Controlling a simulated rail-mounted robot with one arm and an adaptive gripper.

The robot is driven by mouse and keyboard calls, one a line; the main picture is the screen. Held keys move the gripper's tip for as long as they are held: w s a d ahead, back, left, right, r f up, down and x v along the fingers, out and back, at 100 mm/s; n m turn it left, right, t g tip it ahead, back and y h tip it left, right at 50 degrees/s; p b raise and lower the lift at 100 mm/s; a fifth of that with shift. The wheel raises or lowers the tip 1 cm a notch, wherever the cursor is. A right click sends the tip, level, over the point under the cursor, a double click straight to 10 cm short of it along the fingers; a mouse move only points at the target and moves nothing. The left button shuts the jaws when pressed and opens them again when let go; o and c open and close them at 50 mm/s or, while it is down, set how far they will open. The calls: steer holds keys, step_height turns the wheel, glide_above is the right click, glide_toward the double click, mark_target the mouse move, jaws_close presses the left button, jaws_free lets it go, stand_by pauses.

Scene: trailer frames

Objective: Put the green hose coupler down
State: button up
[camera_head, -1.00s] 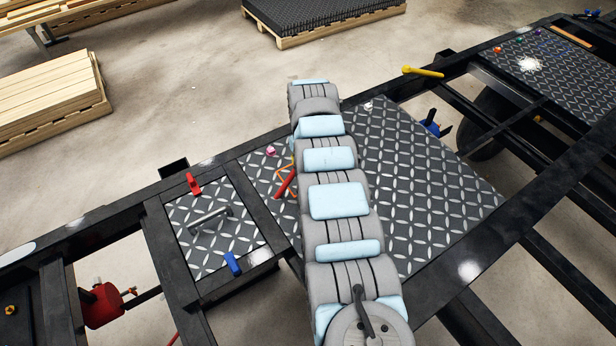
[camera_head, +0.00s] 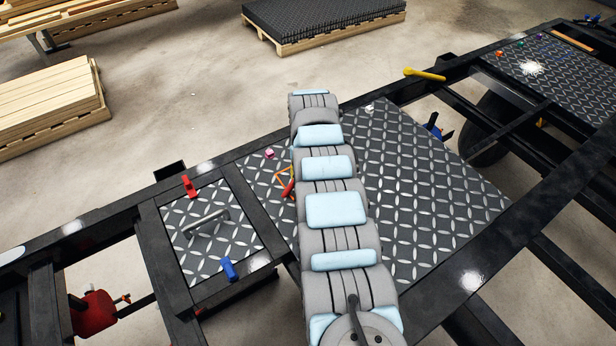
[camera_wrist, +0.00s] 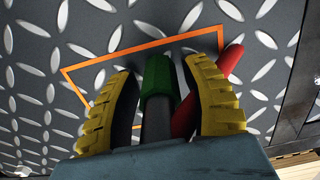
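The green hose coupler (camera_wrist: 161,88) shows in the wrist view between the yellow-backed fingers of my gripper (camera_wrist: 160,75). A dark cylindrical part (camera_wrist: 157,125) continues from it toward the palm. An orange outline (camera_wrist: 115,58) is on the diamond plate (camera_wrist: 30,107) beyond the fingertips. In the head view my arm hides the gripper and coupler; the red bar (camera_head: 288,188) shows beside it.
In the head view, a smaller plate with a handle (camera_head: 205,222), a red clamp (camera_head: 188,186) and a blue clamp (camera_head: 228,268) lies left. A pink block (camera_head: 269,153), a white piece (camera_head: 370,108) and a yellow tool (camera_head: 424,73) are near the far edge. The plate's right side is clear.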

step_height(320, 180, up, 12)
steer(key=shift+r+p, duration=0.1)
steer(key=shift+p, duration=0.65)
stand_by(0.3)
